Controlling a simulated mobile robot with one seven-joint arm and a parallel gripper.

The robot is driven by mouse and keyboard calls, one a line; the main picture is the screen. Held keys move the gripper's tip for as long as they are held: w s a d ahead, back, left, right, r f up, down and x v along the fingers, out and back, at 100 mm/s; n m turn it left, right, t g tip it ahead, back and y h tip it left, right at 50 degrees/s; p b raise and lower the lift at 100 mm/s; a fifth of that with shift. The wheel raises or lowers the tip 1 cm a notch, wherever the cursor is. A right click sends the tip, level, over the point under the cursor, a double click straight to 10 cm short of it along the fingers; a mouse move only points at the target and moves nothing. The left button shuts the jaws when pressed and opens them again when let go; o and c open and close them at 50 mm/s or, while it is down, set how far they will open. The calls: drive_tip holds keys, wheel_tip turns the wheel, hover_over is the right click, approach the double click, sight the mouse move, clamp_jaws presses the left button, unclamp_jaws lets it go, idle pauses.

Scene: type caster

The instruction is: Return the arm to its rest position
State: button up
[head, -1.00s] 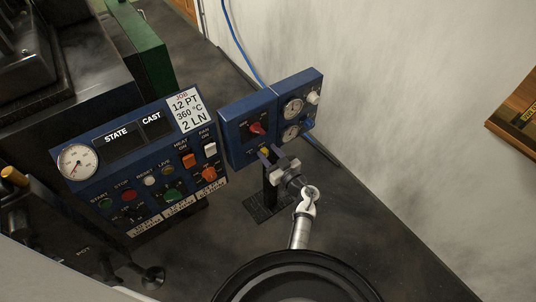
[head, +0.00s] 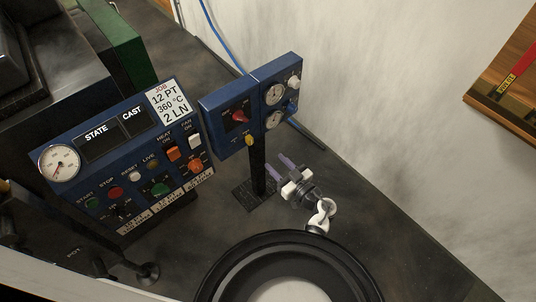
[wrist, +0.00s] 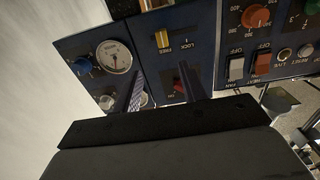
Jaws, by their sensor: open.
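My gripper (head: 272,168) is in the head view, right of the post under the small blue panel and in front of that panel. Its two fingers are apart with nothing between them. In the wrist view the two fingers (wrist: 158,88) point towards the small blue panel (wrist: 85,40), with its gauge and yellow switch beyond them. I cannot tell from the wrist view how far the tips are from the panel; in the head view they look apart from it.
A larger blue control panel (head: 128,198) with a gauge, displays and buttons stands left. The small blue panel (head: 222,112) stands on a dark post (head: 258,165). A white wall (head: 380,110) rises at right, with a wooden board (head: 510,85) on it. Open floor (head: 375,215) lies right of my gripper.

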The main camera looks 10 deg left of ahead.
drive_tip(key=shift+s+d, duration=0.4)
drive_tip(key=shift+d, duration=0.15)
